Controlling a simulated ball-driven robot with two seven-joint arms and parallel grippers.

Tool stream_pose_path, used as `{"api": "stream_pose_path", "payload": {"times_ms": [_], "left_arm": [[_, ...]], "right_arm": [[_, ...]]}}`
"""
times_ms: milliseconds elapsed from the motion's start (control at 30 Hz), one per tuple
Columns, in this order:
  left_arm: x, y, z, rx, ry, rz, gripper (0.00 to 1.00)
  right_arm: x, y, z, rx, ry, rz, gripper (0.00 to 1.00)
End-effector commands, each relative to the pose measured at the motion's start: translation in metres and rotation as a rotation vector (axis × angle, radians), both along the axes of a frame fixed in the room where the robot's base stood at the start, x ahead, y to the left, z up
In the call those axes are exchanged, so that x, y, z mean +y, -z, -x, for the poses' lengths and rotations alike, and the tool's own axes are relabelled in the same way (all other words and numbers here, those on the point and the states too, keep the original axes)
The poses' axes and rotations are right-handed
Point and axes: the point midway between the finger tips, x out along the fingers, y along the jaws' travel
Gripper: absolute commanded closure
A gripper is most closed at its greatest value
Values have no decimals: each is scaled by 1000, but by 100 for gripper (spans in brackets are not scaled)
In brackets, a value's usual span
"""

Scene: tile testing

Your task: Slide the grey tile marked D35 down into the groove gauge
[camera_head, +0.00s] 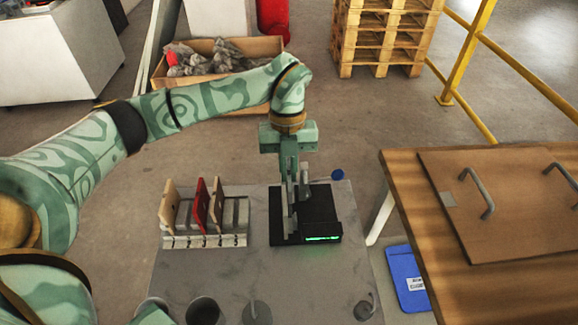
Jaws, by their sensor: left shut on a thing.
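The groove gauge (322,208) is a black block with a lit green display on its front, standing on the grey table. My left gripper (292,190) comes down from above over the left half of the gauge. It is shut on a thin, upright grey tile (292,208), seen nearly edge-on. The tile's mark cannot be read, and the fingers hide part of it. I cannot tell how deep its lower edge sits in the groove. My right gripper is not in view.
A slotted rack (206,240) left of the gauge holds upright beige (167,205) and red (201,205) tiles. A wooden table (405,190) with a handled brown board stands at the right. Small round items stand along the front.

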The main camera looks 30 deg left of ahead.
Motion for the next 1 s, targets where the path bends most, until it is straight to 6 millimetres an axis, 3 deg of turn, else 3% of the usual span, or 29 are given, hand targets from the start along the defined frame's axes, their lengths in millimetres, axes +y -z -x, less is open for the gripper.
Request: {"api": "stream_pose_path", "payload": {"times_ms": [1000], "left_arm": [[0,30,0,0,-1,0,100]], "right_arm": [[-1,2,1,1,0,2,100]]}}
